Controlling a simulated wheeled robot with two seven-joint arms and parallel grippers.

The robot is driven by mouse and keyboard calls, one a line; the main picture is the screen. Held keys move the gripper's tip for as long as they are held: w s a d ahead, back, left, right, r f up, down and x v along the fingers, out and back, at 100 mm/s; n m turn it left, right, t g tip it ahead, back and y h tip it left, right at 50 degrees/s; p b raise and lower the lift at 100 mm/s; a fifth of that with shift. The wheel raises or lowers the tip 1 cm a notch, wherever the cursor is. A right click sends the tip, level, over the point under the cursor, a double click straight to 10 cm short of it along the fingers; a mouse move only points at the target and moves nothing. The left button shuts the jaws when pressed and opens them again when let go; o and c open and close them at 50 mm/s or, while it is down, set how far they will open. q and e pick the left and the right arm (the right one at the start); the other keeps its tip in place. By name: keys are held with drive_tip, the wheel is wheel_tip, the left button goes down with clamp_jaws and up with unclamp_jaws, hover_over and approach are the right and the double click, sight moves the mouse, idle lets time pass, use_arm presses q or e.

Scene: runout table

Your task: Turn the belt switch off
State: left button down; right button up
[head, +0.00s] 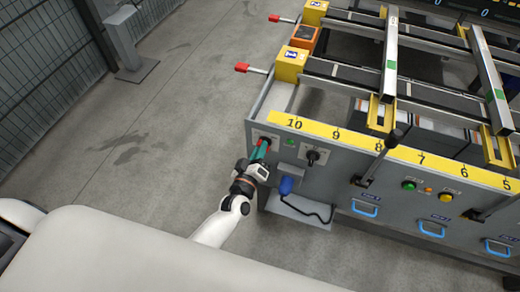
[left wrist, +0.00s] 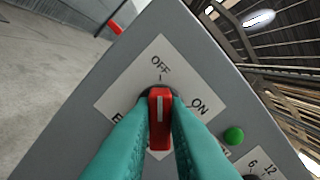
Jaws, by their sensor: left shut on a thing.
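The belt switch is a red knob (left wrist: 160,118) with a white pointer line, on a pale label plate (left wrist: 120,88) on the grey panel. The plate reads OFF at the top, ON at the right, and a partly hidden word at the left. The white line points at the OFF mark. My left gripper (head: 261,151) has teal fingers, shut on the knob from both sides; they show large in the left wrist view (left wrist: 159,140). The knob's red tip (head: 265,142) also shows in the head view. My right gripper is not in view.
A green button (left wrist: 233,135) sits to the right of the switch plate, and a black rotary knob (head: 312,157) beyond it. A blue object (head: 287,186) with a black cable is below. Levers with red grips (head: 242,68) stick out left. The floor at left is open.

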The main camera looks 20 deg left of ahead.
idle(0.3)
use_arm(q)
drive_tip(key=c, duration=1.4)
unclamp_jaws()
drive_tip(key=shift+c, duration=0.2)
drive_tip(key=s, duration=1.2)
drive_tip(key=shift+a, duration=0.2)
drive_tip(key=s+a+f+m+g+h+p, duration=0.1)
drive_tip(key=s+f+m+g, duration=0.35)
drive_tip(key=f, duration=0.75)
drive_tip(key=s+f+m+g+p, duration=0.1)
drive_tip(key=s+f+m+g, duration=0.4)
drive_tip(key=f, duration=0.6)
drive_tip(key=s+a+f+g, duration=0.2)
drive_tip(key=s+f, duration=0.2)
drive_tip(key=s, duration=0.3)
drive_tip(key=s+a+f+m+g+y, duration=0.1)
drive_tip(key=s+a+f+g, duration=0.1)
drive_tip(key=s, duration=0.5)
drive_tip(key=s+a+f+g, duration=0.3)
drive_tip(key=s+f, duration=0.3)
drive_tip(key=s, duration=0.1)
drive_tip(key=shift+s+m+y+p, duration=0.3)
drive_tip(key=shift+s+m+p, duration=0.05)
drive_tip(key=shift+s, duration=0.05)
